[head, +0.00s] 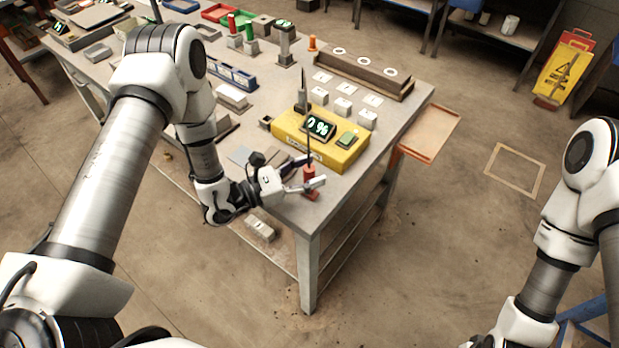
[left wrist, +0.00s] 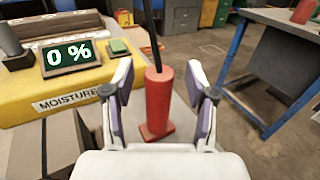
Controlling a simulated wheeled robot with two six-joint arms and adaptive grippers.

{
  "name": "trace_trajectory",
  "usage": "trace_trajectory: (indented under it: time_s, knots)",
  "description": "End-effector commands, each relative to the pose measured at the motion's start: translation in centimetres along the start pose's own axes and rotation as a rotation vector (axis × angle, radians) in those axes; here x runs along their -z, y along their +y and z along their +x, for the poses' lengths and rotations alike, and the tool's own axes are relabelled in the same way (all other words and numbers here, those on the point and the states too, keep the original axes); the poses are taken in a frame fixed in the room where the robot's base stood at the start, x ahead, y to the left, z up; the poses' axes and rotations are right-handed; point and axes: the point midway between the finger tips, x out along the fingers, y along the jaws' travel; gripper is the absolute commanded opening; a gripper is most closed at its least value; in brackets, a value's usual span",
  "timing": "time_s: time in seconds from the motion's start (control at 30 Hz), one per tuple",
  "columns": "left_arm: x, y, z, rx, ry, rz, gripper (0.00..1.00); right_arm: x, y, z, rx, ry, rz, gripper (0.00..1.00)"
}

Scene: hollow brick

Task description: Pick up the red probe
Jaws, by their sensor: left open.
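The red probe (head: 310,175) stands upright near the front corner of the workbench. It has a thick red handle and a thin black rod rising from its top. In the left wrist view the red probe (left wrist: 159,105) stands between the fingers, with gaps showing on both sides. My left gripper (head: 306,177) is open around the handle, with its fingers spread either side of it. My right arm shows at the right, but its gripper is out of the frame.
A yellow moisture meter (head: 290,124) with a display reading 0 % sits just behind the probe. Several pale blocks (head: 343,106) and a long brown tray (head: 362,76) stand farther back. An orange side shelf (head: 430,133) juts from the bench's right side.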

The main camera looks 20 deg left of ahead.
Motion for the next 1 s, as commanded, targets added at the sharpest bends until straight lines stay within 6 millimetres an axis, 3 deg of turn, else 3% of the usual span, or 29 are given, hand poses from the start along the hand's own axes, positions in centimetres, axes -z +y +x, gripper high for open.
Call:
trace_trajectory:
  time_s: [0.2,0.33,0.37,0.77,1.0]
  knots:
    - [0.1,0.0,0.1,-0.001,0.000,-0.001,0.53,0.0,0.0,0.1,0.000,-0.001,0.000,0.40]
    - [0.1,0.0,0.1,0.000,0.000,-0.001,0.07,0.0,0.0,0.1,0.000,-0.001,0.000,0.40]
    - [0.1,0.0,0.1,0.000,0.000,-0.001,0.00,0.0,0.0,0.1,0.000,-0.001,0.000,0.40]
    - [-0.1,0.0,0.1,0.000,-0.001,-0.001,0.00,0.0,0.0,0.2,0.000,-0.001,0.000,0.40]
    - [-2.3,0.1,0.2,-0.001,-0.002,0.001,0.00,0.0,0.0,1.2,0.000,0.000,0.000,0.40]
